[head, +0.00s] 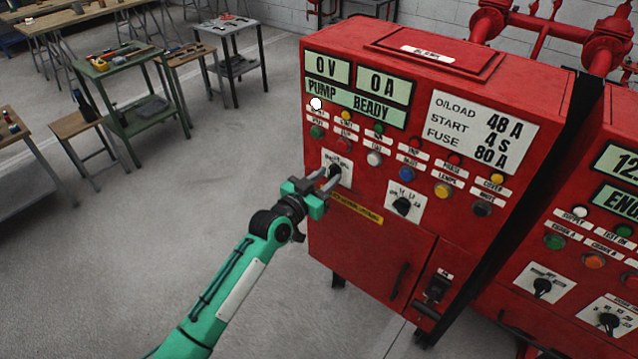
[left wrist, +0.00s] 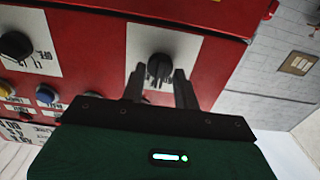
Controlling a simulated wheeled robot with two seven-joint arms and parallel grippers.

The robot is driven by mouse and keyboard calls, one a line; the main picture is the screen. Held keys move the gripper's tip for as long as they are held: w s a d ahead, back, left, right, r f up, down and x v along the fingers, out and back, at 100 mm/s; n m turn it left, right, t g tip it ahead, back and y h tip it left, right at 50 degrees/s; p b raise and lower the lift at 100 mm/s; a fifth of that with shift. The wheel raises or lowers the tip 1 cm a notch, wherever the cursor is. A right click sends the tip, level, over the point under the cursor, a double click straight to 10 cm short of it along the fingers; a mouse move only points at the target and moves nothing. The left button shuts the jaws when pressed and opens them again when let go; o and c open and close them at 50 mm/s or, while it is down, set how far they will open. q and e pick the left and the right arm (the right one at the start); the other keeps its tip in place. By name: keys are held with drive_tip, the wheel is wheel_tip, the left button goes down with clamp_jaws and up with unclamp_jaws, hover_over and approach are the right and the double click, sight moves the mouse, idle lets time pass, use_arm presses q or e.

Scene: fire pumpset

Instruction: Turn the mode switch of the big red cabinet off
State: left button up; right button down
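The big red cabinet (head: 389,219) stands right of centre in the head view, its panel reading "PUMP READY". A black rotary switch (head: 335,170) on a white plate sits at the panel's left; its lettering is too small to read. In the left wrist view its knob (left wrist: 160,66) lies just past my fingertips, its grip roughly in line with the fingers. My left gripper (head: 326,182) is at this switch, fingers apart, one on each side of the knob's near end in the wrist view (left wrist: 160,88). Contact cannot be told. My right gripper is not in view.
A second black rotary switch (head: 403,206) is to the right on the same panel, with several coloured buttons and lamps above. Another red cabinet (head: 575,240) stands close on the right. Tables and stools are at the back left; the floor between is clear.

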use_arm(q)
drive_tip(key=b+v, duration=0.3)
drive_tip(key=v, duration=1)
drive_tip(key=shift+s+a+b, duration=0.25)
drive_tip(key=shift+s+b, duration=0.05)
